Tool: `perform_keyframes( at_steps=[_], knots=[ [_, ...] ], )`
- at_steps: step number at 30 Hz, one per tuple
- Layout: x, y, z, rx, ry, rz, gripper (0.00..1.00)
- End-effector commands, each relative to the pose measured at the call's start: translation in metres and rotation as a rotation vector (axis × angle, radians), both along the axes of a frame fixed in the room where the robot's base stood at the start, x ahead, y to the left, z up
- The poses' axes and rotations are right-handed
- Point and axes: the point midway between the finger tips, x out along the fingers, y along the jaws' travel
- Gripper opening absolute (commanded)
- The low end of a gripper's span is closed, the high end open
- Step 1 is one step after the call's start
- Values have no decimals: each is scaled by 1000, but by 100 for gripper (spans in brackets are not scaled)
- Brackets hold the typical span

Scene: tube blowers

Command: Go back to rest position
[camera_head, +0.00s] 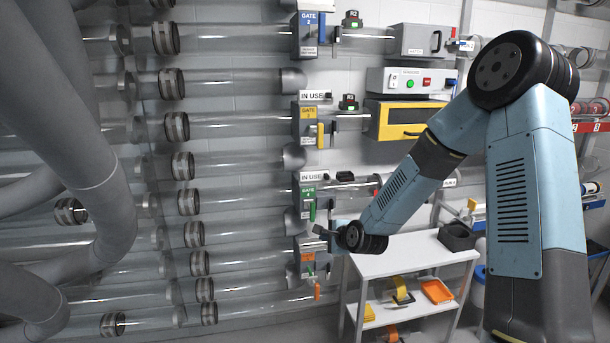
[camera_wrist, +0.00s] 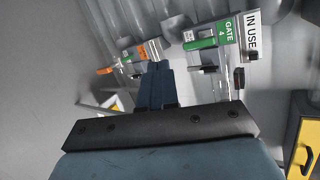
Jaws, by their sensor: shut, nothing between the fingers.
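My gripper (camera_head: 322,232) is in front of the tube wall, at the end of my blue arm. It is beside the lower gates, left of the white table's top. In the wrist view my gripper (camera_wrist: 157,66) points toward the gates, with its fingers together and nothing between them. The green gate 4 (camera_head: 307,190) is just above my gripper in the head view, and it also shows in the wrist view (camera_wrist: 208,40). The orange gate (camera_head: 307,257) is just below; in the wrist view it lies left of the fingers (camera_wrist: 106,70). I cannot tell whether the fingertips touch anything.
A white table (camera_head: 410,252) stands right of my gripper, with a dark block (camera_head: 458,236) on top and an orange tray (camera_head: 437,291) on its lower shelf. A yellow box (camera_head: 402,120) and grey control boxes hang above. Clear tubes (camera_head: 235,163) run along the left wall.

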Motion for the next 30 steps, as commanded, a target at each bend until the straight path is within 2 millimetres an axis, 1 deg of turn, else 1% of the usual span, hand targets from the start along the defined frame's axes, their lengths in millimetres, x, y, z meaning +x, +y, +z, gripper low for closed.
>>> perform_keyframes(
  at_steps=[1, 6, 11, 17, 23, 30],
  knots=[
    [-4, -4, 8, -63, -8, 22, 0],
    [-20, -20, 28, -274, -12, 104, 0],
    [-38, -37, 51, -458, -11, 174, 0],
    [-66, -60, 82, -668, 1, 260, 0],
    [-99, -82, 116, -850, 20, 342, 0],
    [-147, -108, 156, -1026, 49, 442, 0]
  ],
)
